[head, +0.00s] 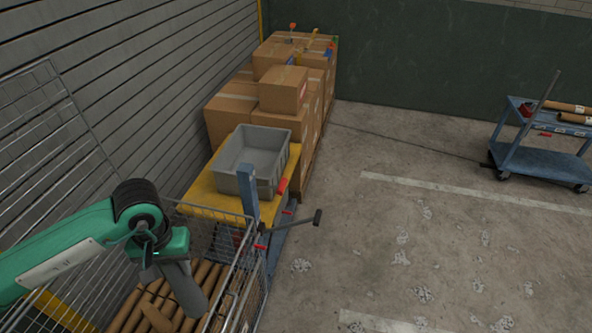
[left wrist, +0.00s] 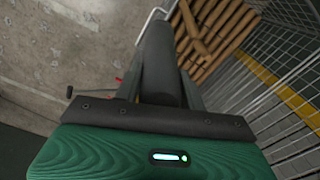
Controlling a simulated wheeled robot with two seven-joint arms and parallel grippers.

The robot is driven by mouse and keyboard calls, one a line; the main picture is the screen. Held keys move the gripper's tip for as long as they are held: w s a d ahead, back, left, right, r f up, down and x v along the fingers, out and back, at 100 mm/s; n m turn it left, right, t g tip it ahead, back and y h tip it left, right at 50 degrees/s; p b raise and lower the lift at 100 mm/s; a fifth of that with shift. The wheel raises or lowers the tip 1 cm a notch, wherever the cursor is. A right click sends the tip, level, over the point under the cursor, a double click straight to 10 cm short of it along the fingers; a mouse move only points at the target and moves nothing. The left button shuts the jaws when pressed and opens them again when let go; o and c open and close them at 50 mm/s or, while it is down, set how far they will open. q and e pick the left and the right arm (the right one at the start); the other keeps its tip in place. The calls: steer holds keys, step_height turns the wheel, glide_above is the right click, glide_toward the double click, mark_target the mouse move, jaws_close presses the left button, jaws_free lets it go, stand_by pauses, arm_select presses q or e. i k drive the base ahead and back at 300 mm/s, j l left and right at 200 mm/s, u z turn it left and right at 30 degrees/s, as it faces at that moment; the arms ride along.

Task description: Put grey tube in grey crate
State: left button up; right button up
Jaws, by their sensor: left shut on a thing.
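My left gripper (head: 160,266) is shut on the grey tube (head: 188,292). It holds the tube tilted above the wire cage. In the left wrist view the tube (left wrist: 161,60) lies between the fingers of the left gripper (left wrist: 160,90), and its near end is hidden by the gripper body. The grey crate (head: 245,183) is open at the top and looks empty. It stands on a yellow platform (head: 206,192), farther ahead and to the right of the left gripper. My right gripper is not in view.
The wire cage (head: 213,213) holds several brown tubes (head: 130,310). A blue post (head: 249,190) rises between cage and crate. Stacked cardboard boxes (head: 283,90) stand behind the crate. A blue cart (head: 545,163) stands far right. The concrete floor in the middle is clear.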

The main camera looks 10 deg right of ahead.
mark_target(266, 173)
steer(key=l+z, duration=0.1)
steer(key=z, duration=0.8)
steer(key=i+l+z, duration=0.1)
steer(key=z, duration=0.3)
steer(key=i+z, duration=0.2)
steer(key=i, duration=0.3)
steer(key=i+j+u, duration=0.15)
steer(key=i+u, duration=0.15)
steer(key=i, duration=0.35)
steer(key=i+u, duration=0.3)
steer(key=i, duration=0.4)
steer(key=i+l+u, duration=0.15)
steer(key=i, duration=1.25)
steer(key=i+u, duration=0.35)
steer(key=i, duration=0.15)
steer(key=i+l+u, duration=0.15)
steer(key=i+u, duration=0.35)
steer(key=u, duration=0.35)
steer(key=l+u, duration=0.15)
steer(key=u, duration=0.35)
steer(key=i+l+u, duration=0.1)
steer(key=u, duration=0.35)
steer(key=i+l+u, duration=0.1)
steer(key=u, duration=0.35)
